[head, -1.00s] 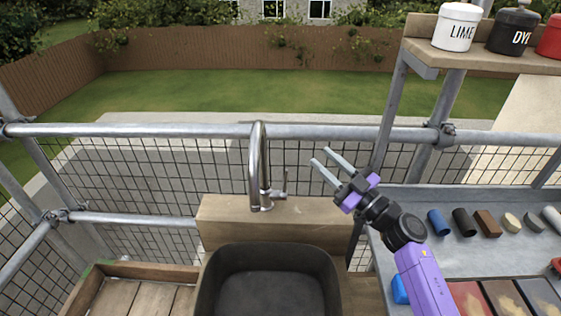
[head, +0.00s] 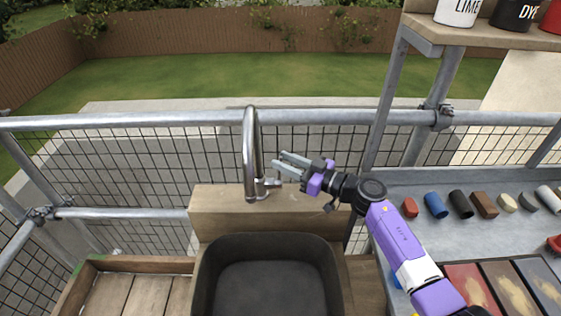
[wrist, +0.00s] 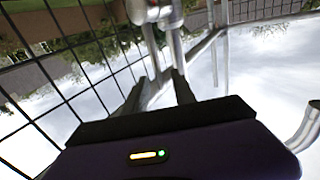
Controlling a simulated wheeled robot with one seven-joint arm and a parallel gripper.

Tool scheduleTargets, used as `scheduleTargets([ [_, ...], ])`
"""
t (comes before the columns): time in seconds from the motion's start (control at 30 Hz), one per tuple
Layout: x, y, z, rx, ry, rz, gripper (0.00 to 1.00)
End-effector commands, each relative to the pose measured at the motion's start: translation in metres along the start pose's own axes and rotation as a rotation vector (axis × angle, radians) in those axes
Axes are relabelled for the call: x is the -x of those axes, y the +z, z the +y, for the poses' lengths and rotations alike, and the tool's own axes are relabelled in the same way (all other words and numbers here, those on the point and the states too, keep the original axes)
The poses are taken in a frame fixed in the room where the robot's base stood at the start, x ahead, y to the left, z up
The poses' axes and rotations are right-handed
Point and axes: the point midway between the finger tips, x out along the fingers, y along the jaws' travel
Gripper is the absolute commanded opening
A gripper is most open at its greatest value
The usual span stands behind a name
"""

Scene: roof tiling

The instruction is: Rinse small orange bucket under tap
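The tap (head: 249,150) is a tall silver hooked spout on a wooden ledge behind the dark sink basin (head: 208,278). Its small lever (head: 272,182) sticks out on the right side. My gripper (head: 278,160) is open at the right of the tap, its two grey fingers pointing left toward the spout and lever. In the wrist view the fingers (wrist: 155,85) are apart, with metal tap parts (wrist: 150,40) just ahead. I cannot tell whether they touch the lever. No water shows at the spout. I see no small orange bucket in either view, and the visible basin is empty.
A grey bench (head: 400,186) at right holds several small coloured blocks and tile-like panels (head: 500,285). A shelf (head: 480,32) with labelled pots is above it. Scaffold rails (head: 330,117) and mesh run behind the tap. A wooden tray (head: 135,298) is left of the basin.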

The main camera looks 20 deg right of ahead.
Motion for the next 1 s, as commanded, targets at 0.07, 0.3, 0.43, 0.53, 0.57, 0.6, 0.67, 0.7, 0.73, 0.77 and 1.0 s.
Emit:
scheduleTargets([
  [0.07,-0.0082,0.0007,-0.0004,0.000,-0.002,0.000,0.32],
  [0.3,-0.0156,-0.0001,0.0001,0.000,0.001,0.000,0.32],
  [0.43,-0.0154,-0.0003,0.0001,0.000,0.001,0.000,0.32],
  [0.53,-0.0153,-0.0003,0.0001,0.000,0.001,0.000,0.18],
  [0.57,-0.0153,-0.0003,0.0001,0.000,0.001,0.000,0.12],
  [0.6,-0.0153,-0.0003,0.0000,0.000,0.001,0.000,0.04],
  [0.67,-0.0152,-0.0003,0.0000,0.000,0.001,0.000,0.00],
  [0.7,-0.0152,-0.0003,0.0000,0.000,0.001,0.000,0.00],
  [0.73,-0.0152,-0.0003,0.0000,0.000,0.001,0.000,0.00],
  [0.77,-0.0152,-0.0003,0.0000,0.000,0.001,0.000,0.00],
  [1.0,-0.0151,-0.0003,-0.0001,0.000,0.001,0.000,0.00],
])
